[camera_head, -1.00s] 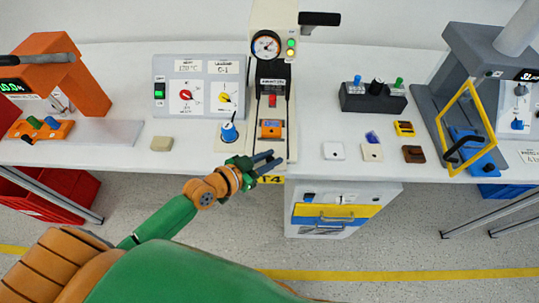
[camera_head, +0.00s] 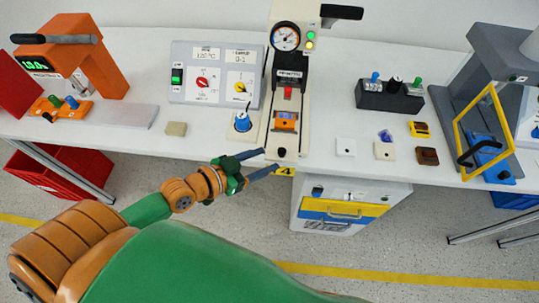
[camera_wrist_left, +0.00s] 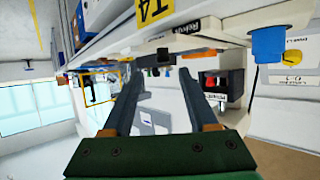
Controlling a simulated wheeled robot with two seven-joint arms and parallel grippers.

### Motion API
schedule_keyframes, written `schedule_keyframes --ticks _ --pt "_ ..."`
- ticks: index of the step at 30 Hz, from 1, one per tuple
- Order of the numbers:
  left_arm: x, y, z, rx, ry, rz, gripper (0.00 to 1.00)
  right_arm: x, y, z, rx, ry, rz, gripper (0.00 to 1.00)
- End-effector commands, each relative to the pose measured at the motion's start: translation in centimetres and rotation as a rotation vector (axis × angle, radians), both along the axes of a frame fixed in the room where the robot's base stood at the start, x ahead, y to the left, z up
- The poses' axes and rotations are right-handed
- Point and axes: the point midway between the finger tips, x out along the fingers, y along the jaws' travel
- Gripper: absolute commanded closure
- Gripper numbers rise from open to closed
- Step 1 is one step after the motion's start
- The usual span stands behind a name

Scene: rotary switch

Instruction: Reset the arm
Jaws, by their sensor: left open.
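My left gripper (camera_head: 267,162) is open and empty in the head view. A blue-topped knob (camera_head: 242,121) on a white base sits just left of the press. My right gripper is not in view.
The white table (camera_head: 150,140) runs across the scene. An orange machine (camera_head: 105,65) stands left, a grey machine with a yellow frame (camera_head: 485,120) right. A black button box (camera_head: 390,95) and several small blocks lie between. A drawer cabinet (camera_head: 345,208) is below.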

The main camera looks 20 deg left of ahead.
Motion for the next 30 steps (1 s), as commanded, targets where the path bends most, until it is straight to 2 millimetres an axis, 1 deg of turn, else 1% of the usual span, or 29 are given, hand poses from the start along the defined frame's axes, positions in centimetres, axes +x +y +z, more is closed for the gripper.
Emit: schedule_keyframes --ticks 10,12,14,15,18,21,23,29,30 --pt "0.0 0.0 0.0 0.0 0.001 0.0 0.41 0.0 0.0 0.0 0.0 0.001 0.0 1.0" --pt "-0.5 -0.6 -0.6 0.011 0.033 -0.007 0.41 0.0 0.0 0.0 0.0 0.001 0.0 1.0" --pt "-1.5 -1.5 -1.6 0.039 0.099 -0.018 0.41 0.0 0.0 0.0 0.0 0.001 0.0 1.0" --pt "-2.3 -2.0 -2.4 0.066 0.155 -0.02 0.41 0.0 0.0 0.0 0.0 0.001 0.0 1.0" --pt "-4.6 -2.4 -4.3 0.145 0.311 0.011 0.41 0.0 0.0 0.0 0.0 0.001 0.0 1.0" --pt "-6.8 -1.7 -5.5 0.211 0.457 0.079 0.41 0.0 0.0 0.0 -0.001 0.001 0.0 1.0" --pt "-8.1 -1.1 -6.0 0.243 0.542 0.132 0.41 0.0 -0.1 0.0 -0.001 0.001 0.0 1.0" --pt "-13.3 1.5 -6.5 0.311 0.823 0.35 0.41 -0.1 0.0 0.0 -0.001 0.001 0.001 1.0" --pt "-12.9 1.5 -8.2 0.319 0.829 0.339 0.41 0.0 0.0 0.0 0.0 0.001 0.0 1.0"
